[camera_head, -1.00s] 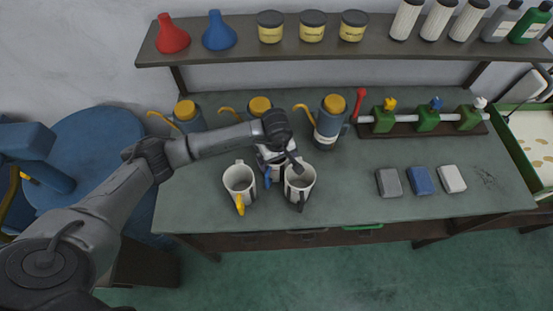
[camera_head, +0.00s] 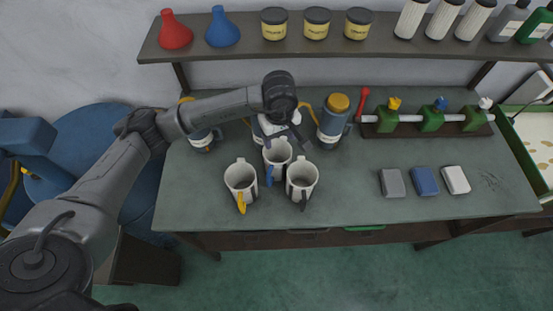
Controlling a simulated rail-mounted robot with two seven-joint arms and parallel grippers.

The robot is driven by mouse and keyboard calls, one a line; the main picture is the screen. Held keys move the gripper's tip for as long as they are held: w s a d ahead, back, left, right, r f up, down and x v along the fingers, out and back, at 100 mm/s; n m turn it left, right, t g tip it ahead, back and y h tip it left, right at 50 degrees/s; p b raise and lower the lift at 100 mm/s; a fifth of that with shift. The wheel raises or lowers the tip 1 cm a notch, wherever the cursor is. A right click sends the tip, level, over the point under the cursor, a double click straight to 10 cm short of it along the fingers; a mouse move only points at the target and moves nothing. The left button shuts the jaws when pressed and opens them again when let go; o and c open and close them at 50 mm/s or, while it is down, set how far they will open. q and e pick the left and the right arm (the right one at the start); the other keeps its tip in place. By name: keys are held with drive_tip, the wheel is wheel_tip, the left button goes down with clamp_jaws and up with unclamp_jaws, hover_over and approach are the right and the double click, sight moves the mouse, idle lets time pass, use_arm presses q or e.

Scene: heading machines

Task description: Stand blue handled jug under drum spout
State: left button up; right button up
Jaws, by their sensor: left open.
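The blue handled jug (camera_head: 277,151) is a white mug-like jug standing upright on the green worktop (camera_head: 350,195), its blue handle toward the front. A yellow-handled jug (camera_head: 240,177) stands front left of it and a black-handled jug (camera_head: 301,177) front right. My left gripper (camera_head: 284,142) is open, its fingers spread at the blue handled jug's far rim. I cannot tell whether they touch it. A blue drum (camera_head: 105,125) stands left of the worktop, partly behind my left arm. I cannot make out its spout. My right gripper is not in view.
Canisters with orange lids, one of them clear (camera_head: 334,122), stand along the back, partly behind my arm. A rack of green valves (camera_head: 428,121) is back right. Three small blocks (camera_head: 424,181) lie on the right. A shelf (camera_head: 380,38) hangs above. The front middle is clear.

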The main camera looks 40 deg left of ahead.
use_arm(q)
drive_tip(key=c, duration=0.7)
